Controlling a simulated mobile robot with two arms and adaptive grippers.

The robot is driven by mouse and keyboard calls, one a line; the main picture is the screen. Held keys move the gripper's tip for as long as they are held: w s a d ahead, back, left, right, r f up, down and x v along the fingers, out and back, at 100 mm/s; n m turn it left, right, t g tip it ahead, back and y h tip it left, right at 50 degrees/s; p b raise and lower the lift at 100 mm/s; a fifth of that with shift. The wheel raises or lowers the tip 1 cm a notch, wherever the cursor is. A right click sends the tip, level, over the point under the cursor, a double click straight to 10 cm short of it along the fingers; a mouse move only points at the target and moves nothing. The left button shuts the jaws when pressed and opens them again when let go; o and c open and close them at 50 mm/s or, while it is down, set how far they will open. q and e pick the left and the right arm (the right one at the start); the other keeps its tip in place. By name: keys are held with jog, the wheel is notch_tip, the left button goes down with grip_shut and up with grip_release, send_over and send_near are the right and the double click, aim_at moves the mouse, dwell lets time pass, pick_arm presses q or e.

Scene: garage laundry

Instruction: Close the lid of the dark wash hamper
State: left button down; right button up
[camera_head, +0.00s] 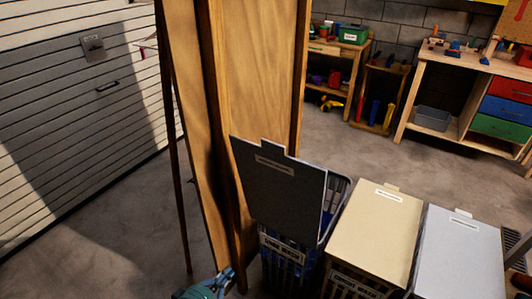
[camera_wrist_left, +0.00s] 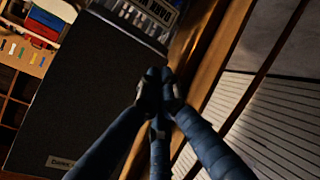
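The dark wash hamper (camera_head: 290,272) is the leftmost of three hampers in the head view, with a slatted front and a label plate. Its dark lid (camera_head: 280,195) is raised at a slant, with a tab and small label at its upper edge. A gap shows the hamper's inside to the right of the lid. My left gripper (camera_head: 222,278) is low and left of the hamper, apart from the lid. In the left wrist view the lid (camera_wrist_left: 85,90) fills the left side, and the gripper's fingertips (camera_wrist_left: 158,80) are together with nothing visible between them. My right gripper is not in view.
A tan-lidded hamper (camera_head: 378,230) and a grey-lidded hamper (camera_head: 458,255) stand to the right, both shut. A tall wooden panel (camera_head: 255,75) stands close behind and left of the dark hamper. A workbench (camera_head: 450,75) is at the back right. Floor at the left is clear.

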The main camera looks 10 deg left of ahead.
pick_arm(q)
jog(key=w+d+r+n+t+h, duration=0.1)
jog(key=w+r+t, duration=0.1)
jog(key=r, duration=0.8)
jog(key=w+d+r+n+t+h, duration=0.1)
jog(key=r+n, duration=0.1)
jog(key=r, duration=0.7)
jog(key=n+t+h, duration=0.1)
jog(key=t+h, duration=0.2)
send_near(272, 144)
jog(key=shift+p+x, duration=2.45)
jog(key=shift+x, duration=1.1)
